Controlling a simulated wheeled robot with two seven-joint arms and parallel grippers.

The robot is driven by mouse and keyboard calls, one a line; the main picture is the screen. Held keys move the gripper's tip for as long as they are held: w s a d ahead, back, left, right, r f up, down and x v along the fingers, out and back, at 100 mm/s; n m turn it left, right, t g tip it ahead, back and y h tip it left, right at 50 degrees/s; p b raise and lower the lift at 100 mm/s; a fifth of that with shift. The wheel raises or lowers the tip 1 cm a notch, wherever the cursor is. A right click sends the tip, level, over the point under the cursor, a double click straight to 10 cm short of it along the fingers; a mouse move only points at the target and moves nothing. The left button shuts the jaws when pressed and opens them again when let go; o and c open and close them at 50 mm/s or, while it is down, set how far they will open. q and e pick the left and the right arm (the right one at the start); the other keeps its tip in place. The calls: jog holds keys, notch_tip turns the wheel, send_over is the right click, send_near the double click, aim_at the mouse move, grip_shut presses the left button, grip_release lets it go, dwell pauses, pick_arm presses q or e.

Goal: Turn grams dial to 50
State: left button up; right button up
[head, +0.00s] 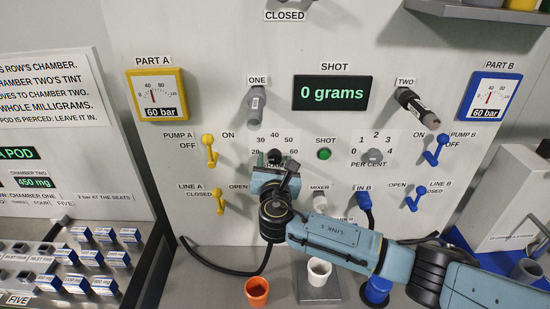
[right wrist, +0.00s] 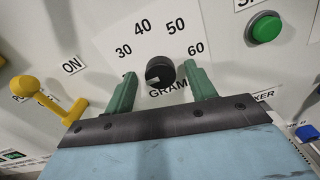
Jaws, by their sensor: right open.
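The grams dial (right wrist: 161,70) is a round black knob on the pale panel, with printed numbers 30, 40, 50 and 60 around it in the right wrist view. A light patch shows on its lower left side. In the head view the dial (head: 275,156) is partly hidden by my right gripper (head: 276,167). My right gripper (right wrist: 162,74) is open, with one green finger on each side of the dial. I cannot tell whether the fingers touch it. The SHOT display (head: 332,93) reads 0 grams. My left gripper is not in view.
A green button (head: 324,154) and the PER CENT dial (head: 375,156) sit right of the grams dial. The yellow pump A lever (head: 209,150) and line A lever (head: 219,201) are to its left. An orange cup (head: 257,291) and white cup (head: 319,271) stand below.

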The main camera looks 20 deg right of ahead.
jog(key=shift+w+d, duration=0.2)
jog(key=shift+w, duration=0.4)
jog(key=shift+c, duration=0.5)
jog(key=c, duration=0.9)
